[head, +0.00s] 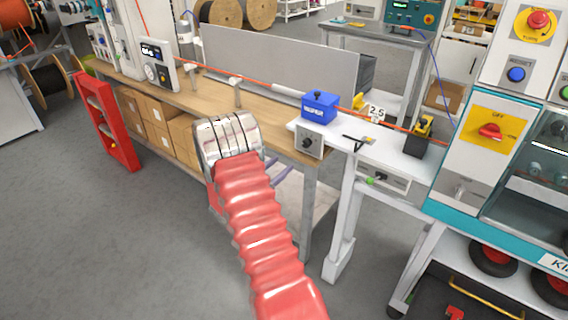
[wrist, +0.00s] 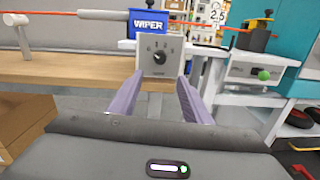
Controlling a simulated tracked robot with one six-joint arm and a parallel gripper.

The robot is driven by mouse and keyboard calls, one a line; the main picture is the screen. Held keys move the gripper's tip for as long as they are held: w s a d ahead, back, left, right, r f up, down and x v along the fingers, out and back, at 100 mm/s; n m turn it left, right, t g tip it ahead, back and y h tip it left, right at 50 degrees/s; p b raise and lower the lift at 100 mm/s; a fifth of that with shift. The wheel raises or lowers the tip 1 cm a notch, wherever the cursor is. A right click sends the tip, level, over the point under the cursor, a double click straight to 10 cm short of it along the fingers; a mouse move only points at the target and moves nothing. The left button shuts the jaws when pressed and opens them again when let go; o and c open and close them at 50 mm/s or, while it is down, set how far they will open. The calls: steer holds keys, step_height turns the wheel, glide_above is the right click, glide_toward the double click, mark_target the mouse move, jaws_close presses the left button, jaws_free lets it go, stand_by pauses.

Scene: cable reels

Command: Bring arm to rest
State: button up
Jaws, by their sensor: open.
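My gripper (wrist: 160,78) shows in the wrist view as two purple fingers, set wide apart with nothing between them. They point toward the front of a small grey box with a dial (wrist: 160,56), under the blue wiper (wrist: 148,24). I cannot tell how far the fingertips are from the box. In the head view my red, ribbed arm reaches forward from the lower middle to the wooden bench (head: 205,95). Its silver joint is in front of the bench edge, and the fingers are largely hidden there.
An orange cable (head: 270,84) runs above the bench through the wiper (head: 319,107) to the white table (head: 365,150). Cardboard boxes (head: 158,137) sit under the bench. A red stand (head: 107,120) is at left, a control cabinet (head: 485,130) at right. The floor at lower left is clear.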

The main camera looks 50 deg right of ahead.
stand_by(0.7)
steer(key=s+a+f+m+g+y, duration=0.2)
steer(key=s+f+m+g+y, duration=0.25)
steer(key=s, duration=0.45)
steer(key=s+a+r+m+g+y, duration=0.2)
steer(key=s+a+m+y, duration=0.2)
steer(key=s+a+m, duration=0.4)
steer(key=s+a+r+m+t+y, duration=0.1)
steer(key=a+r+m+t+y, duration=0.3)
steer(key=a, duration=0.8)
steer(key=s+a+r+m+t+y, duration=0.15)
steer(key=a+r+y, duration=0.35)
steer(key=a, duration=0.7)
steer(key=s+a+r+t, duration=0.2)
steer(key=a+r+t, duration=0.3)
steer(key=a+r, duration=0.6)
steer(key=shift+r+t+y, duration=0.3)
steer(key=shift+r+y, duration=0.15)
steer(key=shift+r, duration=0.45)
steer(key=shift+c, duration=0.5)
